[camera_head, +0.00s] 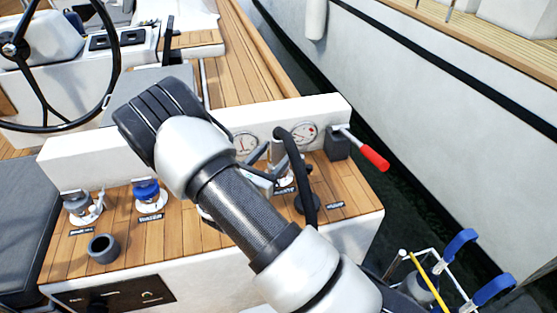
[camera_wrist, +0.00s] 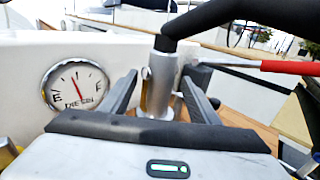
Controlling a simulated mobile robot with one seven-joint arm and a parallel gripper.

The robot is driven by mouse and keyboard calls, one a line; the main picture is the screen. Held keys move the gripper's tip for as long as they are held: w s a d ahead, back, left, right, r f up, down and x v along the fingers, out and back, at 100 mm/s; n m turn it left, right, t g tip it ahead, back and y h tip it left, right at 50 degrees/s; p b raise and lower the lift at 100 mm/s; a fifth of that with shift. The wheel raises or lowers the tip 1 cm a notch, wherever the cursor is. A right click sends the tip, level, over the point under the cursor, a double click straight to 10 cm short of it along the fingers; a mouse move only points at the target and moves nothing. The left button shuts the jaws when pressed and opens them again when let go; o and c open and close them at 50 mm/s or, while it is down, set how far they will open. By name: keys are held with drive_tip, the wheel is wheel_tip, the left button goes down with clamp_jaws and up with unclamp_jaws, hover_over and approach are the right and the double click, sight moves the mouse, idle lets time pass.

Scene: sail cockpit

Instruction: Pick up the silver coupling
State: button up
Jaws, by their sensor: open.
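The silver coupling (camera_wrist: 161,82) is an upright metal cylinder in the middle of the wrist view. A black hose (camera_wrist: 235,14) bends away to the right from its top; the hose also arcs over the console in the head view (camera_head: 297,165). My gripper (camera_wrist: 160,76) is open, with one dark finger on each side of the coupling. In the head view my gripper (camera_head: 262,168) is over the console beside the hose, and the coupling is hard to make out there.
A diesel gauge (camera_wrist: 76,88) sits on the white panel behind. A red-handled lever (camera_head: 372,157) sticks out at the right. Blue-topped (camera_head: 148,193) and grey (camera_head: 78,204) fittings and a dark cup (camera_head: 103,248) stand on the wooden console top (camera_head: 185,232), left of my arm.

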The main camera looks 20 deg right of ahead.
sight(278, 131)
drive_tip(key=shift+x, duration=1.15)
clamp_jaws()
drive_tip(key=shift+r, duration=0.15)
wheel_tip(278, 131, up, 11)
drive_tip(key=p, duration=0.3)
drive_tip(key=shift+r+p, duration=0.8)
drive_tip(key=shift+r, duration=0.15)
